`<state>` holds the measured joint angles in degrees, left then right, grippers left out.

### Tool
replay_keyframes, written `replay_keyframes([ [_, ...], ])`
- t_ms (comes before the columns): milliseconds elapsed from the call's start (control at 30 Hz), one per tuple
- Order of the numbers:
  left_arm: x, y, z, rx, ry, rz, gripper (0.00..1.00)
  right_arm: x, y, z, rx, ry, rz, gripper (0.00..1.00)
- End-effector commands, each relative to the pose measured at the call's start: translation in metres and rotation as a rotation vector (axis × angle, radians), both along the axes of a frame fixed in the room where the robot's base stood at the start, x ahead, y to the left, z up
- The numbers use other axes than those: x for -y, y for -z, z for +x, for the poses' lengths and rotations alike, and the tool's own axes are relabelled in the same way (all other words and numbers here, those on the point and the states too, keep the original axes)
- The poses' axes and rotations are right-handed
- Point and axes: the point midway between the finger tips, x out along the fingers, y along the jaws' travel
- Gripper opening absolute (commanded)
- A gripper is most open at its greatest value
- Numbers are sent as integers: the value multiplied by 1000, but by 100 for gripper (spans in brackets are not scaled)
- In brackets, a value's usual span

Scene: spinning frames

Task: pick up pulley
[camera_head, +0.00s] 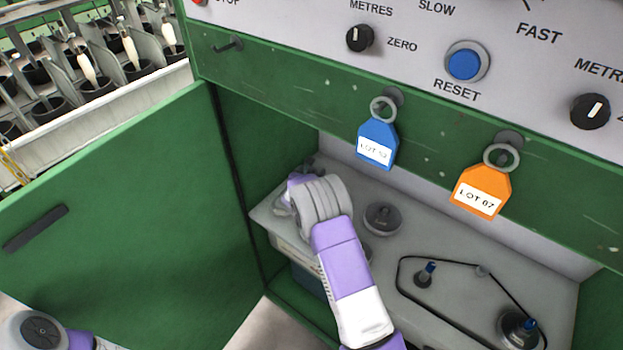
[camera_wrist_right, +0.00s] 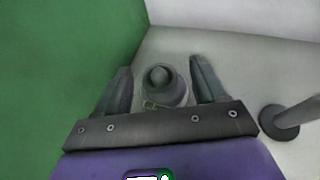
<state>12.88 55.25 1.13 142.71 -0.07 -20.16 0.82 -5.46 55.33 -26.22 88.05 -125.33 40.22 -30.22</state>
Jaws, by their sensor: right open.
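My right arm reaches into the green cabinet, and its gripper (camera_head: 287,198) is at the left end of the grey shelf, mostly hidden behind my wrist in the head view. In the right wrist view the right gripper (camera_wrist_right: 161,68) is open, with one finger on each side of a grey, stepped round piece with a knob on top (camera_wrist_right: 161,88), which looks like the pulley. I see a gap beside each finger. This piece is hidden in the head view. My left gripper is out of view; only part of that arm shows at the lower left.
A dark round disc with a knob (camera_head: 382,219) sits right of my wrist. A black belt (camera_head: 446,262) runs around blue-topped spindles farther right. The open green door (camera_head: 120,215) is at left. Blue (camera_head: 378,144) and orange (camera_head: 482,190) tags hang above the opening.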

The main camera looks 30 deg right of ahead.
Motion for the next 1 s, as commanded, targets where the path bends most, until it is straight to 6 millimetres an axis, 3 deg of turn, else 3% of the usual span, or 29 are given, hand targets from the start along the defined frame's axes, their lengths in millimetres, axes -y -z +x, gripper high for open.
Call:
replay_keyframes([
  [67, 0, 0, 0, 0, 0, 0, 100, 0, 0, 0, 0, 0, 0, 68],
  [467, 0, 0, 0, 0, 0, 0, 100, -1, 0, 0, 0, -1, 0, 6],
  [767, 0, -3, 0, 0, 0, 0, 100, -1, -7, 0, 3, 0, 0, 5],
  [1000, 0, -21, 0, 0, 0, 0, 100, -1, -53, 0, 5, -1, 0, 5],
])
